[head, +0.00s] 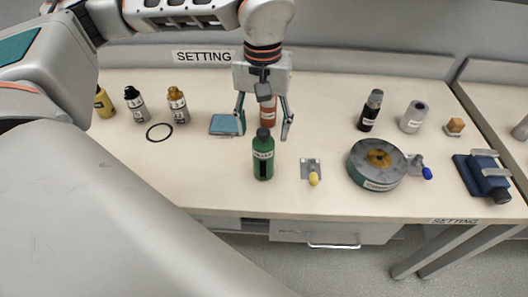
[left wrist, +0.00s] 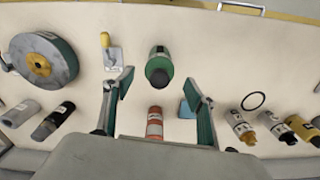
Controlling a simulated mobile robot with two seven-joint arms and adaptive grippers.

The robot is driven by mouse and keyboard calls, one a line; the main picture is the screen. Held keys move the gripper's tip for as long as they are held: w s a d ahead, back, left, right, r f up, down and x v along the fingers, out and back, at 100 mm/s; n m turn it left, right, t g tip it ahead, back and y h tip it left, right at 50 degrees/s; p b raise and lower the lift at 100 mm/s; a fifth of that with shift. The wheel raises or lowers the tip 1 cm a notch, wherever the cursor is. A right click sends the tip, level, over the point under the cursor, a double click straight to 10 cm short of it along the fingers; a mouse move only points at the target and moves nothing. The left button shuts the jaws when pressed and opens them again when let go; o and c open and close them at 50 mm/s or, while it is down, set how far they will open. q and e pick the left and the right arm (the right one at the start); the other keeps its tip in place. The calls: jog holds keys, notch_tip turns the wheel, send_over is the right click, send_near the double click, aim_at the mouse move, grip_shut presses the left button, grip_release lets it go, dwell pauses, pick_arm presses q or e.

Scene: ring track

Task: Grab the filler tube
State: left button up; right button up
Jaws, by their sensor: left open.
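An orange-red tube with a white label (head: 267,112) stands on the bench behind the green bottle (head: 263,160); it looks like the filler tube, but I cannot read its label. My left gripper (head: 263,130) points down over the bench, open, its fingers spread to either side of the red tube and not touching it. In the left wrist view the red tube (left wrist: 154,124) shows between the fingers of the open gripper (left wrist: 158,83), with the green bottle (left wrist: 159,67) just past the fingertips. The red tube's top is partly hidden by the gripper in the head view. My right gripper is not in view.
A blue pad (head: 225,124) lies close to the left finger. A yellow-handled clamp (head: 313,172) and a round grey turntable (head: 376,165) stand right. Several bottles and a black ring (head: 159,132) are left. A blue vise (head: 482,178) sits far right.

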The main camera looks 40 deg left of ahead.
aim_at(263, 146)
pick_arm(q)
notch_tip(263, 146, down, 6)
jog(key=shift+f, duration=0.15)
dwell(0.3)
jog(key=c, duration=1.4)
